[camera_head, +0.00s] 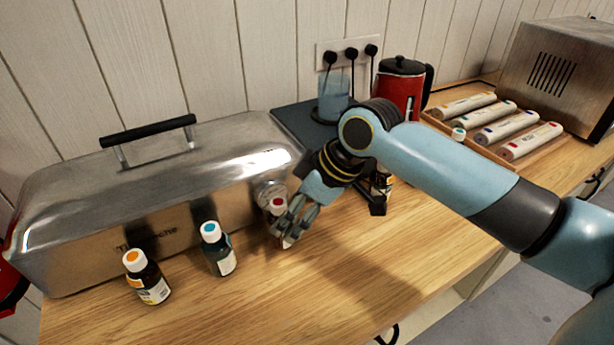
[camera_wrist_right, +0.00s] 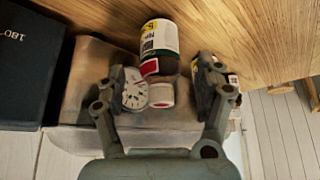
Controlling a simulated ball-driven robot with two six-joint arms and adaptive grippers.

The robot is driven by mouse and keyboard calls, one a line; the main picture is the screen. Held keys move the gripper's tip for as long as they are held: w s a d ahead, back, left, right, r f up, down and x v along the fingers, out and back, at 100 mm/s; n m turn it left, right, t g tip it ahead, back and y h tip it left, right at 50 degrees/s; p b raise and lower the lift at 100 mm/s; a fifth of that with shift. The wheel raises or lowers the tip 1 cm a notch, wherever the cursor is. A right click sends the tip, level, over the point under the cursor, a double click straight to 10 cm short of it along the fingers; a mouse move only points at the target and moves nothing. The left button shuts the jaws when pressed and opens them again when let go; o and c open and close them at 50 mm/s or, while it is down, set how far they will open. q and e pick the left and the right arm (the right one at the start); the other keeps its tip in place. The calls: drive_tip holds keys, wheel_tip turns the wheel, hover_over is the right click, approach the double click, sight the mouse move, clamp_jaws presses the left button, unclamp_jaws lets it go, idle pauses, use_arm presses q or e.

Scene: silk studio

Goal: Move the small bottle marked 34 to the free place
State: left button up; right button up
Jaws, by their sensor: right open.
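A small dark bottle with a red-topped white cap (camera_head: 277,204) stands in front of the steel box, mostly hidden by my right gripper (camera_head: 284,228). In the right wrist view the bottle (camera_wrist_right: 160,42) lies between the two open fingers, with a white label and red band. I cannot read a 34 on any bottle. An orange-capped bottle (camera_head: 148,279) and a blue-capped bottle (camera_head: 218,250) stand upright to the left. Another dark bottle (camera_head: 382,183) is partly hidden behind my right wrist. My left gripper is not in view.
The steel box (camera_head: 90,215) with a black handle fills the back left; its dial (camera_wrist_right: 135,93) is close to a finger. A red kettle (camera_head: 402,85), a glass beaker (camera_head: 333,97) and a tray of several rolls (camera_head: 480,148) stand behind my arm. The front wood (camera_head: 330,280) is clear.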

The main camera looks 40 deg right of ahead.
drive_tip(key=v, duration=0.6)
drive_tip(key=shift+s+r, duration=0.1)
idle(0.4)
